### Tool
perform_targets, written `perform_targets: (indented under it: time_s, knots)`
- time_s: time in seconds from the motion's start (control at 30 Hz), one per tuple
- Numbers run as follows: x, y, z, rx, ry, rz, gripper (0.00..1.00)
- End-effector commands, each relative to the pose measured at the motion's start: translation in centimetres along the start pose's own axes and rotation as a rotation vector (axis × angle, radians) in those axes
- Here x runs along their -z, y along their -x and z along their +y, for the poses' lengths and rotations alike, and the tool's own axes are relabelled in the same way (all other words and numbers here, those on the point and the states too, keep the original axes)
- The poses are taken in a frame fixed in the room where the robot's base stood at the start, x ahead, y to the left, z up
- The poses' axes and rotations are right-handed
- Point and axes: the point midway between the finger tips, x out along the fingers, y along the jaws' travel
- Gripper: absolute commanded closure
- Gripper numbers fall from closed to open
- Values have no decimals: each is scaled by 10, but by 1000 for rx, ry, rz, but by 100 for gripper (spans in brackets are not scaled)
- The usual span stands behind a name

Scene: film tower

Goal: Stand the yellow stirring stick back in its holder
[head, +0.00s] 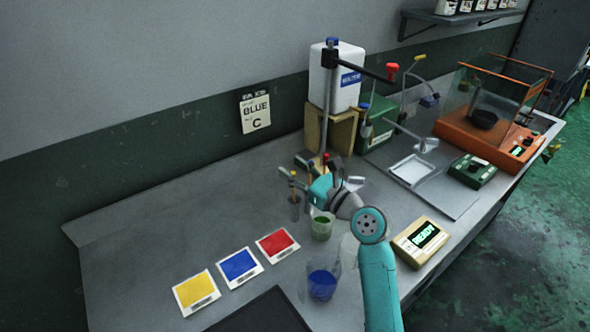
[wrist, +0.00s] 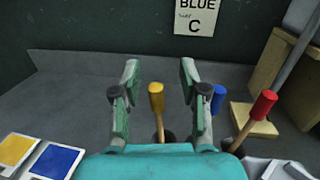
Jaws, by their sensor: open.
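The yellow stirring stick (head: 293,176) stands nearly upright, and its lower end appears to be inside a small grey cylindrical holder (head: 295,208). In the wrist view its yellow cap (wrist: 157,96) shows between the two fingers of my gripper (wrist: 159,76), with a visible gap on each side. My gripper (head: 289,181) is open around the stick, and nothing is clamped. A dark round opening (wrist: 169,136) shows by the stick's lower part, mostly hidden behind my gripper's body.
A blue-topped stick (wrist: 218,98) and a red-topped stick (wrist: 263,104) stand close on the right. A green cup (head: 321,229) and a beaker of blue liquid (head: 322,284) stand in front. Yellow, blue and red cards (head: 277,243) lie left. The bench behind the cards is clear.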

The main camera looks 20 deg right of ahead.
Motion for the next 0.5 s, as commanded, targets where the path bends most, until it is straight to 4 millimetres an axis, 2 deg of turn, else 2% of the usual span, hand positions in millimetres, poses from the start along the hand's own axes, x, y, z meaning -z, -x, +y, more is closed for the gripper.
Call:
perform_targets:
  time_s: [0.13,0.27,0.5]
  knots:
    - [0,4,0,1,0,0,57]
    - [1,18,-1,3,0,1,57]
    - [1,65,-1,4,-1,1,57]
